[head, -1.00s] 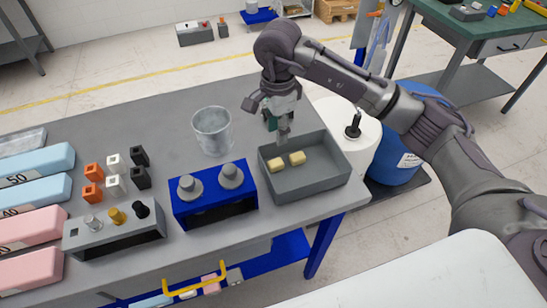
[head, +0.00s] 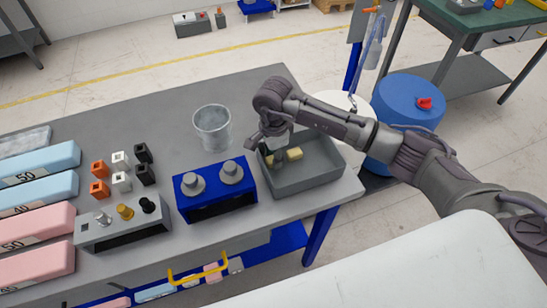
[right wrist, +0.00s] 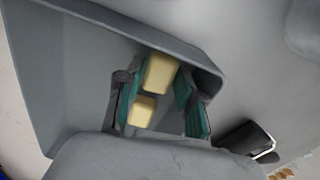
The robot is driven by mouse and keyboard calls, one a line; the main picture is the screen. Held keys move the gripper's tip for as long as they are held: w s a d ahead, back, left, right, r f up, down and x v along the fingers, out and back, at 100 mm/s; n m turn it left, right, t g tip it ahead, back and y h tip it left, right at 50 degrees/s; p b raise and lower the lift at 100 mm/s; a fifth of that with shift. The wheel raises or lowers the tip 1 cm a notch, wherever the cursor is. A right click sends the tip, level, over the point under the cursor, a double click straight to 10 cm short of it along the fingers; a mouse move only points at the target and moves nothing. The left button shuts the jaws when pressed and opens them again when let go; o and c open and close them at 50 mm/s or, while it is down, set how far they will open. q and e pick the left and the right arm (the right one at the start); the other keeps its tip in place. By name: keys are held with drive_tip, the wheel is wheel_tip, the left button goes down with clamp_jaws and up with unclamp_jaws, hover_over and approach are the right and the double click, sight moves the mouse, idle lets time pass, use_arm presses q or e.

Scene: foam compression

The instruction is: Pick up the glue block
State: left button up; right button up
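Two pale yellow glue blocks lie in the grey tray (head: 315,175). One glue block (head: 294,153) shows clearly in the head view; the other is mostly hidden behind my right gripper (head: 268,155). In the right wrist view both show, the upper block (right wrist: 160,74) and the lower block (right wrist: 142,110). My right gripper (right wrist: 154,100) is open, its green-padded fingers pointing down into the tray. In the wrist view the blocks appear between the fingers; I cannot tell whether a finger touches one. My left gripper is not in view.
Small orange, white and black blocks and foam bars are farther left. The back table area is clear.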

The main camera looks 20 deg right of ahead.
drive_tip(key=c, duration=0.6)
drive_tip(key=shift+r, duration=0.1)
